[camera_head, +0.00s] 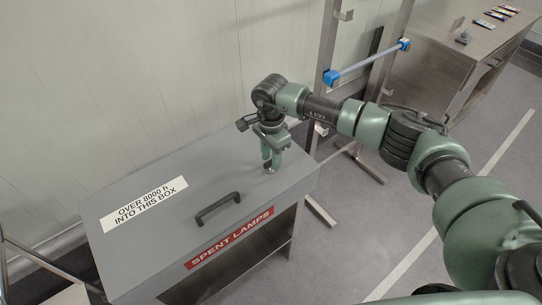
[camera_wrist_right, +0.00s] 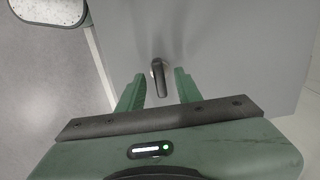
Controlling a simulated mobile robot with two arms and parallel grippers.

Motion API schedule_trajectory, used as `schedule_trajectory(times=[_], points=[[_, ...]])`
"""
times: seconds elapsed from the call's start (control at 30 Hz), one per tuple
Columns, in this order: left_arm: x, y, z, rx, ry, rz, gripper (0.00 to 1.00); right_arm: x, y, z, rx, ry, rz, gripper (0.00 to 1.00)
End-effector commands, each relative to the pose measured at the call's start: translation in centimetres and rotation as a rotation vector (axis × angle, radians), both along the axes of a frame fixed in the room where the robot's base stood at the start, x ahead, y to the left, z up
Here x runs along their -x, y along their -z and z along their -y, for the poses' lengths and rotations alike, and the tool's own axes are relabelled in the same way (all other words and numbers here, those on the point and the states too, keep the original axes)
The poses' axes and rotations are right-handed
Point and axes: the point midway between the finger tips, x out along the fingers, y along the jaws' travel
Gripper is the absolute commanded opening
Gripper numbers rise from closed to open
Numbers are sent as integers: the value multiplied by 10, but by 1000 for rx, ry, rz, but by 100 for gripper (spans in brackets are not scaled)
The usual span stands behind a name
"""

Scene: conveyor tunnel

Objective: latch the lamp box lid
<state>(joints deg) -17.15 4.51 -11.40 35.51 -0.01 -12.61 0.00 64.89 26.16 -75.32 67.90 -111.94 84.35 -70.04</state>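The grey lamp box lid (camera_head: 165,220) lies flat and looks closed, with a black handle (camera_head: 218,207) near its front edge and a white label on top. My right gripper (camera_head: 271,166) points down over the lid's right part, with its fingertips close to the surface. In the right wrist view my right gripper (camera_wrist_right: 158,90) is open. A small dark latch lever (camera_wrist_right: 159,78) stands between and just beyond its fingertips, and I see no finger touching it. In the head view the fingers mostly hide the lever. My left gripper is not in view.
The box front has a red "SPENT LAMPS" sign (camera_head: 229,238) above a dark opening. A steel rack with a lamp tube (camera_head: 368,65) in blue holders stands behind to the right. A steel bench (camera_head: 462,42) with small items is at the top right. The wall is close behind the box.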

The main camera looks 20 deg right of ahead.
Motion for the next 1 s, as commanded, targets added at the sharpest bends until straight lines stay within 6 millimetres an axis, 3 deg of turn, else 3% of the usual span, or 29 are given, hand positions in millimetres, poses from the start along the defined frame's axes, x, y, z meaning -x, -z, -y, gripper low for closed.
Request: schedule_trajectory(times=[0.1,0.23,0.67,1.0], points=[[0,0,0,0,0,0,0,0,0,0,0,0,0,35],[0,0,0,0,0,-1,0,0,0,0,0,0,0,0],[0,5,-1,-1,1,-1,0,0,1,0,0,46,0,0],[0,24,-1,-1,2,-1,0,-1,2,0,-2,280,2,0]])
